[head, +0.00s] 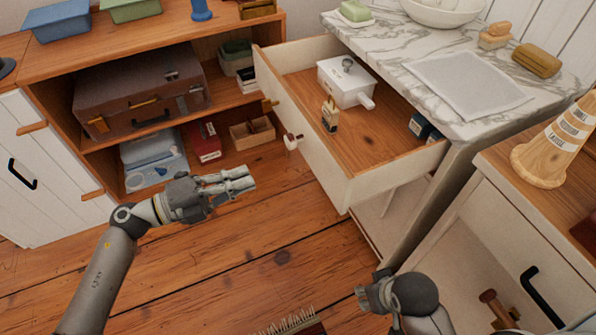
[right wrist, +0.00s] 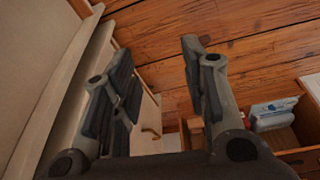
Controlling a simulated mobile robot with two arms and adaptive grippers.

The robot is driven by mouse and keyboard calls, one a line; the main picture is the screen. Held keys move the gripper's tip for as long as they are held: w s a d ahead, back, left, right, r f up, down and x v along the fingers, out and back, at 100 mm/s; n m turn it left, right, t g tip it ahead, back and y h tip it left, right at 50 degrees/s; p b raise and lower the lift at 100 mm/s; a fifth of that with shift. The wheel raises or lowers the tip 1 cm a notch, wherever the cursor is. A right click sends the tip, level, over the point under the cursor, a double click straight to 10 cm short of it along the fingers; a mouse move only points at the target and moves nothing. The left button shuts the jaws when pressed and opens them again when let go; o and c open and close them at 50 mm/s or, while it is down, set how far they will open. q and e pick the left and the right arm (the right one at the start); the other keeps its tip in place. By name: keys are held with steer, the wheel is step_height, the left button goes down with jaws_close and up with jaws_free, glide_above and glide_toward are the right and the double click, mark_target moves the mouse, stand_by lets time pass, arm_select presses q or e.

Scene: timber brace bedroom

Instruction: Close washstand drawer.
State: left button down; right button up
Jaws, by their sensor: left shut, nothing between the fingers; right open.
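The washstand drawer (head: 318,168) is pulled out from under the marble-topped washstand (head: 395,45) in the head view. Its white front has a small knob (head: 291,141). Inside lie a white box (head: 346,83), a small dark bottle (head: 330,115) and dark blue items (head: 421,127) at its right end. My left gripper (head: 246,180) is shut and empty, to the left of the drawer front and apart from it. My right gripper (head: 362,290) is below the drawer near the bottom of the view. In the right wrist view my right gripper (right wrist: 160,90) is open with nothing between its fingers.
A wooden shelf unit (head: 230,103) with a brown suitcase (head: 140,90) and boxes stands at the left. A cabinet with a wooden cone (head: 556,150) on top stands at the right. A brush (head: 292,324) lies at the bottom edge. Plank floor (head: 270,240) is clear before the drawer.

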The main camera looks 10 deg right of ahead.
mark_target(314, 154)
arm_select(q)
steer(key=x, duration=1.2)
steer(key=shift+s+d+b, duration=0.1)
steer(key=shift+d+b, duration=0.25)
steer(key=shift+b, duration=0.05)
steer(key=shift+x, duration=0.75)
arm_select(e)
steer(key=shift+v, duration=2.25)
steer(key=shift+w, duration=0.1)
arm_select(q)
steer(key=shift+d+r, duration=0.1)
arm_select(e)
steer(key=shift+d+r, duration=0.1)
steer(key=shift+d, duration=0.05)
